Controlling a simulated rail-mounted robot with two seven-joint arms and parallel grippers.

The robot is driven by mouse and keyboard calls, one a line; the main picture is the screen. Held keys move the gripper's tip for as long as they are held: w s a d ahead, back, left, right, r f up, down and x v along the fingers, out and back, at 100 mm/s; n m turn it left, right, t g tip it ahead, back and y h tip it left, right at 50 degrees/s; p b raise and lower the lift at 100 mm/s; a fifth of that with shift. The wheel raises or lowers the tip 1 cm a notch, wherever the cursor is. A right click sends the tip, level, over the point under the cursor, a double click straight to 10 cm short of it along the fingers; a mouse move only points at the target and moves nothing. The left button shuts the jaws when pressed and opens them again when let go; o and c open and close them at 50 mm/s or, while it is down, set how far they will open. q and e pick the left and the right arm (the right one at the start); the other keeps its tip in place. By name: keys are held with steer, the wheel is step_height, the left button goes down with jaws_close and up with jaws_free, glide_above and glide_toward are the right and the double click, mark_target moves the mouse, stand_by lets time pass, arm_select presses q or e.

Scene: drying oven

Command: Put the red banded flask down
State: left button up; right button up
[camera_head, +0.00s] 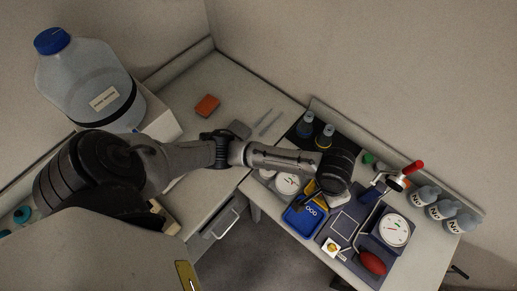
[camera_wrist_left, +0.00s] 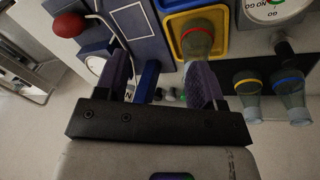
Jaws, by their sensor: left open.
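The red banded flask (camera_wrist_left: 196,40) shows in the left wrist view, over a blue surface inside a yellow frame (camera_wrist_left: 224,32). Its lower end is partly hidden behind one of my fingers. My left gripper (camera_wrist_left: 163,80) is open, with its fingers spread wide. The flask is beside the right-hand finger in that view; I cannot tell whether they touch. In the head view my left gripper (camera_head: 335,180) is over the bench near the yellow-framed spot and mostly hides it; the flask is not clear there. My right gripper is not in view.
A yellow-banded flask (camera_wrist_left: 248,88) and a blue-banded flask (camera_wrist_left: 288,90) stand on a dark strip. A round dial (camera_head: 394,230), a red bulb (camera_head: 373,262), a red-handled stand (camera_head: 412,168) and several bottles (camera_head: 440,209) crowd the right. The left bench is freer, with an orange block (camera_head: 207,106).

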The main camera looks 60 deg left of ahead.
arm_select(q)
steer(key=s+a+f+t, duration=0.1)
steer(key=s+a+f, duration=0.1)
steer(key=s+a, duration=0.2)
steer(key=s+a+f+y, duration=0.1)
steer(key=s+a+f, duration=0.1)
steer(key=s, duration=0.8)
steer(key=s+a+f+t+y, duration=0.1)
steer(key=s+a+f, duration=0.1)
steer(key=s+a, duration=0.3)
steer(key=shift+s+a+t, duration=0.3)
steer(key=shift+s, duration=0.65)
steer(key=shift+r, duration=0.1)
step_height(320, 180, up, 20)
steer(key=p, duration=2)
